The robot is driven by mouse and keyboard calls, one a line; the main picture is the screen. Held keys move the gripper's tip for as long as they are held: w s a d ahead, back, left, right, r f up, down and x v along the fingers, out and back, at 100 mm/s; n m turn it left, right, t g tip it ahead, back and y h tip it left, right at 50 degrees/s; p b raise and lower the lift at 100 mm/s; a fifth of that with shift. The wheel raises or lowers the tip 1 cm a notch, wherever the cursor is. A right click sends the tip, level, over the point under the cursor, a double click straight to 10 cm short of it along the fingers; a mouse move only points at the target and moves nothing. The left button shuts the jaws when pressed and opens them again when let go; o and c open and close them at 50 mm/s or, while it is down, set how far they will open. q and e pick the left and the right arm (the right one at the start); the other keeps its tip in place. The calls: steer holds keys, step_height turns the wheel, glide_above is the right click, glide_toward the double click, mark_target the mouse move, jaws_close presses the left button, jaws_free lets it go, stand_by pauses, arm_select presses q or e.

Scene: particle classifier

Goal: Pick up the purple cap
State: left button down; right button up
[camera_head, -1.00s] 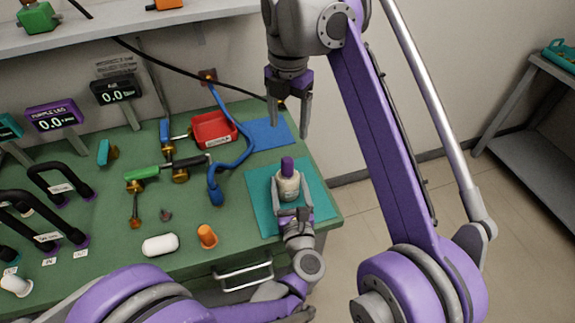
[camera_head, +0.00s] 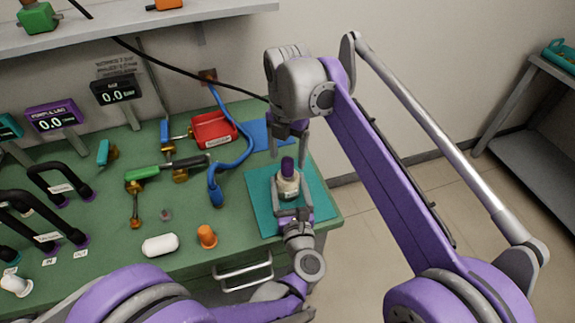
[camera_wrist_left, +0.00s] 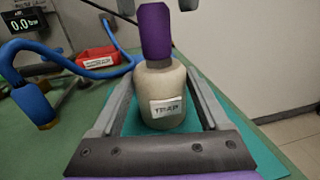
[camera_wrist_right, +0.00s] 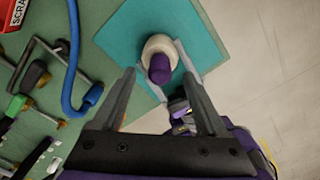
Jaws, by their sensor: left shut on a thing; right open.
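The purple cap (camera_head: 287,164) sits on top of a cream bottle (camera_head: 287,184) labelled TRAP, which stands upright on the teal mat (camera_head: 262,216). The cap also shows in the left wrist view (camera_wrist_left: 155,32) and the right wrist view (camera_wrist_right: 160,69). My left gripper (camera_head: 292,203) is shut on the bottle's body from the front; in the left wrist view its fingers flank the bottle (camera_wrist_left: 160,92). My right gripper (camera_head: 288,142) is open and empty above the cap, pointing down. In the right wrist view the cap lies beyond and between its fingertips (camera_wrist_right: 155,76).
A blue hose (camera_head: 236,163) and a red tray (camera_head: 213,131) lie to the left of the mat. An orange cap (camera_head: 207,236) and a white capsule-shaped item (camera_head: 160,245) lie near the bench's front edge. Valves and gauges fill the bench's left side.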

mark_target(288, 160)
steer(key=shift+f, duration=1.15)
jaws_close()
steer(key=shift+r, duration=0.15)
step_height(288, 160, up, 10)
steer(key=shift+f, duration=0.15)
